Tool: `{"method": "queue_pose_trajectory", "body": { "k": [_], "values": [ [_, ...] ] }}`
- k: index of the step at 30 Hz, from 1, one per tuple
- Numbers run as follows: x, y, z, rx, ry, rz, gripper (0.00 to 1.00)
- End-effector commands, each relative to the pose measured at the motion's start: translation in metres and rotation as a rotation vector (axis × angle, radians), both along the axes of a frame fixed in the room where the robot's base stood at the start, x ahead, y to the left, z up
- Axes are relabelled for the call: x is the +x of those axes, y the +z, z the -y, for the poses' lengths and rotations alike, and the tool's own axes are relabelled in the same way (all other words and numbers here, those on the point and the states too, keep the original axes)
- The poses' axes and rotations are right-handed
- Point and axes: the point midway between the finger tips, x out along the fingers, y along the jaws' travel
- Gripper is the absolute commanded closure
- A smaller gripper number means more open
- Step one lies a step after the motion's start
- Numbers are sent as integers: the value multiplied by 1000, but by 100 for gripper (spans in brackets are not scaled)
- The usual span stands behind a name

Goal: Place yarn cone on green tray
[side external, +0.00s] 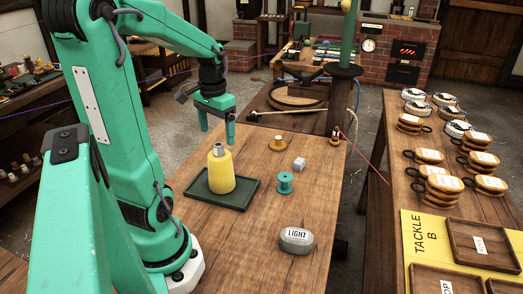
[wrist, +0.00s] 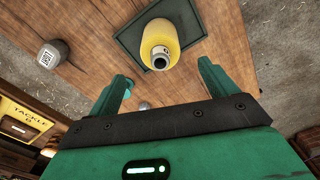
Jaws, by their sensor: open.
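The yellow yarn cone (side external: 221,172) stands upright on the dark green tray (side external: 237,203), with its grey top end showing. In the wrist view the cone (wrist: 160,42) is seen from above, near the top middle, with the tray (wrist: 130,38) under it. My gripper (side external: 216,135) is open and empty, above the table and apart from the cone. In the wrist view my two fingers (wrist: 163,78) are spread, with the cone beyond their tips.
A teal spool (side external: 285,182), a grey cube (side external: 299,164) and a small orange-brown spool (side external: 278,143) stand right of the tray. A grey weight marked LIGHT (side external: 296,240) sits at the front. A post (side external: 342,100) rises behind. Bare table lies between them.

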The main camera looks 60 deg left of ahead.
Motion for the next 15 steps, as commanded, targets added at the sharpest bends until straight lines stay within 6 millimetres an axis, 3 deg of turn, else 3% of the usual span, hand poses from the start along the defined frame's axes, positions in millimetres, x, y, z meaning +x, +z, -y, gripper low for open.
{"method": "queue_pose_trajectory", "body": {
  "k": [6, 15],
  "values": [
    [1, 32, -1, 2, 0, 2, 15],
    [0, 48, 0, 0, 0, 1, 15]
  ]
}}
